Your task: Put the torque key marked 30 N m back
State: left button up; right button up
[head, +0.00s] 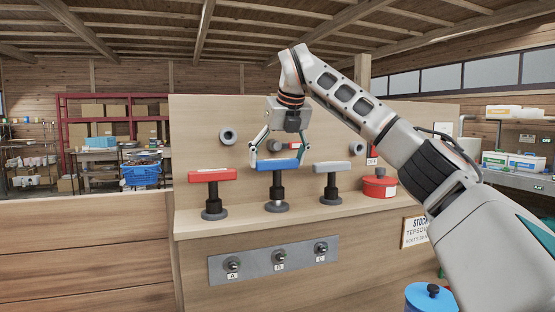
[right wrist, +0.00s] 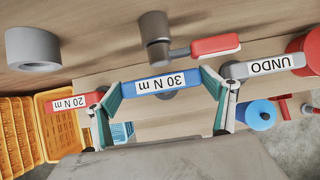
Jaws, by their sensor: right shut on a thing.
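The blue torque key (head: 277,164) has a T-shaped bar and a dark shaft. Its label reads 30 N m in the right wrist view (right wrist: 167,84). My right gripper (head: 275,160) is shut on the ends of its bar, from above. The key is upright over the middle round base (head: 277,207) on the ledge. A small light section shows between shaft and base, and the bar sits slightly higher than its neighbours; I cannot tell whether the tip is still inside the base. My left gripper is not in view.
The red 20 N m key (head: 212,175) stands close on the left, the grey UNDO key (head: 331,167) on the right. A red-handled tool (right wrist: 208,47) is on the back board. A red pot (head: 379,186) is at right. Below is a panel (head: 255,263) with fittings A, B, C.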

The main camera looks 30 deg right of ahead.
jog(key=shift+s+a, duration=0.1)
jog(key=shift+f, duration=0.4)
jog(key=shift+f, duration=0.1)
jog(key=o, duration=1.5)
jog(key=shift+c, duration=0.2)
